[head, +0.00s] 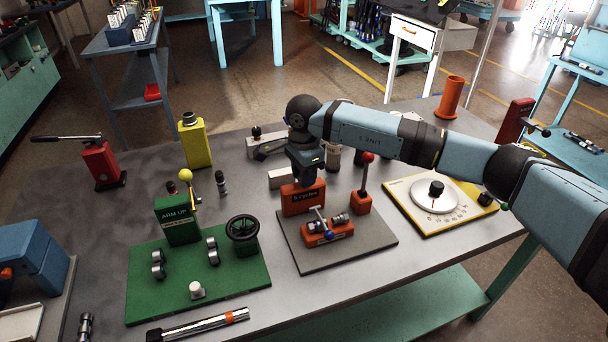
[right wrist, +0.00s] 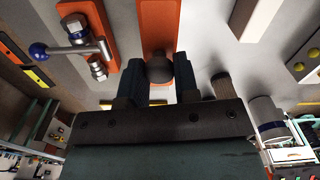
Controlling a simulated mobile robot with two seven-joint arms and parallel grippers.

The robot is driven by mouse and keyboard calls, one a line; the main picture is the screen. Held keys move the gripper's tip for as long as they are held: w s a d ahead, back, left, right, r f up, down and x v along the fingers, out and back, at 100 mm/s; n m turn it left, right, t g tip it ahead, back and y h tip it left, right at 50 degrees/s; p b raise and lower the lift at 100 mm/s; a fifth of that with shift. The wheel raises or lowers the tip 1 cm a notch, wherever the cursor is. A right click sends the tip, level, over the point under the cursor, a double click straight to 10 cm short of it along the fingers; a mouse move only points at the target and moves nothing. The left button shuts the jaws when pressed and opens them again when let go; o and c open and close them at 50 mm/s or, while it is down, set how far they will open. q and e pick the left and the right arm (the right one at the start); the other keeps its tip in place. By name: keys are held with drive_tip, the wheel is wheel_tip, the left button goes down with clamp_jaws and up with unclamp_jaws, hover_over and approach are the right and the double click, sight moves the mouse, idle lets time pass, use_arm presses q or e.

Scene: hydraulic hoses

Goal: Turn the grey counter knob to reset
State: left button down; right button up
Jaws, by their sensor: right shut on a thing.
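The orange counter box (head: 303,199) with a dark "cycles" label stands at the back of a grey plate on the bench. Its dark grey knob (right wrist: 159,69) shows in the right wrist view between my fingers, against the orange face of the counter (right wrist: 158,22). My right gripper (head: 308,181) is right at the top of the counter and is shut on the knob. It also shows in the right wrist view (right wrist: 163,82). In the head view the gripper hides the knob. My left gripper is not in view.
In front of the counter is an orange valve block (head: 327,232) with a blue-tipped lever. A red-knobbed lever (head: 363,184) stands close to its right. The green "ARM UP" panel (head: 215,285) is at left, a yellow dial plate (head: 405,190) at right.

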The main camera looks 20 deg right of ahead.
drive_tip(key=m, duration=0.3)
drive_tip(key=shift+b, duration=0.4)
drive_tip(key=m, duration=0.3)
drive_tip(key=m+b, duration=0.1)
drive_tip(key=m, duration=0.3)
drive_tip(key=shift+s+m, duration=0.1)
drive_tip(key=shift+m, duration=0.2)
drive_tip(key=m, duration=0.9)
drive_tip(key=shift+a+m, duration=0.1)
drive_tip(key=shift+m, duration=0.2)
drive_tip(key=shift+r+m, duration=0.1)
drive_tip(key=shift+m, duration=0.8)
drive_tip(key=shift+m+p, duration=0.3)
drive_tip(key=shift+m, duration=0.2)
